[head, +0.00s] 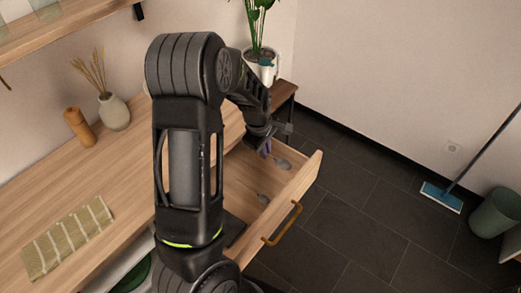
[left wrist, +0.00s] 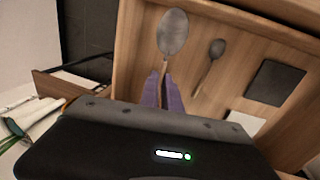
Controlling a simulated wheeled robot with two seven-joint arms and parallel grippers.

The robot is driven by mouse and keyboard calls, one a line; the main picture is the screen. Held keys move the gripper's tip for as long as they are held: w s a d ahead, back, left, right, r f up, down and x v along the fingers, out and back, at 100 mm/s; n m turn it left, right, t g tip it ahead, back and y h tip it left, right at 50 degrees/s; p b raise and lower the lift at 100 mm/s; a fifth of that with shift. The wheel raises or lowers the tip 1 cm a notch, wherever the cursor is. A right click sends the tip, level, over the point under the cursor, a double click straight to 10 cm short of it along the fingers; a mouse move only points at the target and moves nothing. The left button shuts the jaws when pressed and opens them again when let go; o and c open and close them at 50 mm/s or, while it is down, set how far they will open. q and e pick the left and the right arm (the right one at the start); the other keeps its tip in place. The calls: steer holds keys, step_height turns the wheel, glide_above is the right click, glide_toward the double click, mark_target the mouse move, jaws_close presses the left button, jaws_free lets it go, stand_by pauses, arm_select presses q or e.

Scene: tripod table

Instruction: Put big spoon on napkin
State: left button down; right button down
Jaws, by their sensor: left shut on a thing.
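The big spoon (left wrist: 173,32) has its bowl showing past the purple fingertips of my left gripper (left wrist: 160,92) in the left wrist view. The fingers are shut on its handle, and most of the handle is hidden. In the head view my left gripper (head: 265,148) is over the far end of the open drawer (head: 296,187), with the big spoon (head: 282,163) beside it. I cannot tell whether the spoon touches the drawer floor. The striped green napkin (head: 68,238) lies flat on the wooden top at the lower left. My right gripper is not in view.
A smaller spoon (left wrist: 217,48) and a dark square item (left wrist: 275,85) lie in the drawer. A vase (head: 114,112) and a wooden bottle-shaped item (head: 79,129) stand at the back of the wooden top (head: 115,168). The wood around the napkin is clear.

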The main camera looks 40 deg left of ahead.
arm_select(q)
steer(key=w+d+r+m+g+h+p, duration=0.1)
steer(key=d+r+m+p, duration=0.3)
steer(key=d+r+m, duration=0.5)
steer(key=w+d+r+m+g+h+p, duration=0.1)
steer(key=w+d+r+m+p, duration=0.2)
steer(key=d+r+m, duration=0.6)
step_height(320, 180, up, 3)
steer(key=shift+w+d+f+m+p, duration=0.2)
steer(key=shift+w+d+m+p, duration=0.1)
steer(key=shift+d+p, duration=0.7)
